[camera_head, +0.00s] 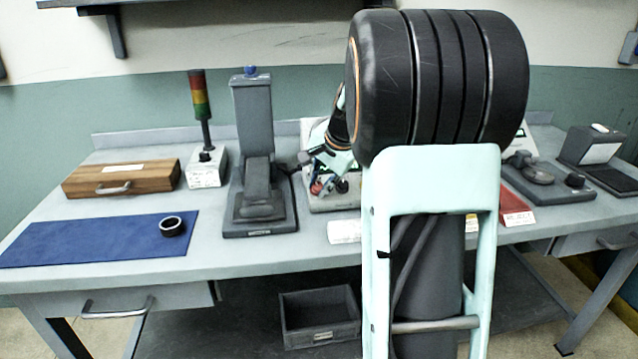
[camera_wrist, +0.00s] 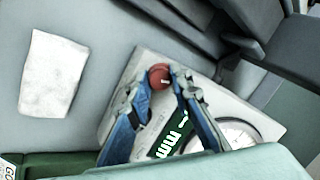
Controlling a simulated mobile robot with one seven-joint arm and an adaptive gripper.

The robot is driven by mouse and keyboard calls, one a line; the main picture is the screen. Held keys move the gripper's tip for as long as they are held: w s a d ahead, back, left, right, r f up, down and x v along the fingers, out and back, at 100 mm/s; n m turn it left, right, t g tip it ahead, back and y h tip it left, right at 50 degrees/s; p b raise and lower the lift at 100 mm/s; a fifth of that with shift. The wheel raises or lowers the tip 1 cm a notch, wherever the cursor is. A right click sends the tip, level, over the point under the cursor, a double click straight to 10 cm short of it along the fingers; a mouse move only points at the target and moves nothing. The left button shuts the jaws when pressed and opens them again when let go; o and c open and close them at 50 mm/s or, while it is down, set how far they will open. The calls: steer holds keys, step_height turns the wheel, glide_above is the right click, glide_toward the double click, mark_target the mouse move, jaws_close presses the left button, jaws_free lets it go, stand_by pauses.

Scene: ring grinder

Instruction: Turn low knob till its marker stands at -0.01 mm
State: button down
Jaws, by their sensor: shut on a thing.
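A red round knob (camera_wrist: 158,76) sits on the light face of a gauge box (camera_wrist: 146,62) in the wrist view, with a small pale mark on it. My gripper (camera_wrist: 158,84) has its two blue fingers on either side of this knob and is shut on it. A green display (camera_wrist: 170,137) with white "mm" lettering lies between the fingers, and a round white dial (camera_wrist: 238,134) is partly hidden. In the head view the red knob (camera_head: 316,188) shows small beside a dark knob (camera_head: 341,186). The scale value is too small to read.
A grey stand (camera_head: 253,130) is just left of the gauge box. A white cloth (camera_wrist: 52,73) lies in front of it. Further left are a wooden case (camera_head: 120,180), a signal lamp (camera_head: 200,100) and a blue mat (camera_head: 90,240) with a dark ring (camera_head: 172,226).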

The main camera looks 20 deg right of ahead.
stand_by(0.5)
steer(key=c, duration=1.7)
jaws_free()
steer(key=shift+c, duration=0.2)
steer(key=shift+r, duration=0.1)
steer(key=v, duration=1.1)
steer(key=shift+s+r, duration=0.25)
steer(key=shift+r, duration=0.1)
